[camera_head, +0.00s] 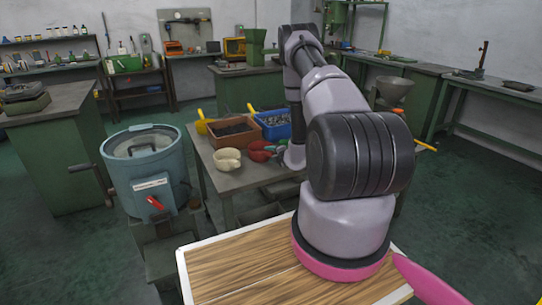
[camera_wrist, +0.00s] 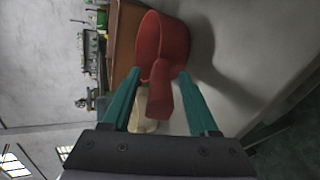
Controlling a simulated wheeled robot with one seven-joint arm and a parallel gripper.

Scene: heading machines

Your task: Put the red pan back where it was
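The red pan (camera_head: 259,154) sits on the grey table, just right of a cream pan (camera_head: 227,159). In the wrist view the red pan (camera_wrist: 163,42) is ahead of my gripper (camera_wrist: 160,73), with its handle (camera_wrist: 160,96) pointing back between the two teal fingers. The fingers are apart, with a gap on each side of the handle, so my gripper is open around it. In the head view my gripper (camera_head: 278,150) shows only in part beside the pan; my arm hides the rest.
A brown bin (camera_head: 219,140) and a blue bin (camera_head: 268,131) of small parts stand behind the pans. A blue-grey drum machine (camera_head: 147,185) stands left of the table. A wooden board (camera_head: 225,270) is in the foreground. The cream pan (camera_wrist: 143,122) is partly behind the handle in the wrist view.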

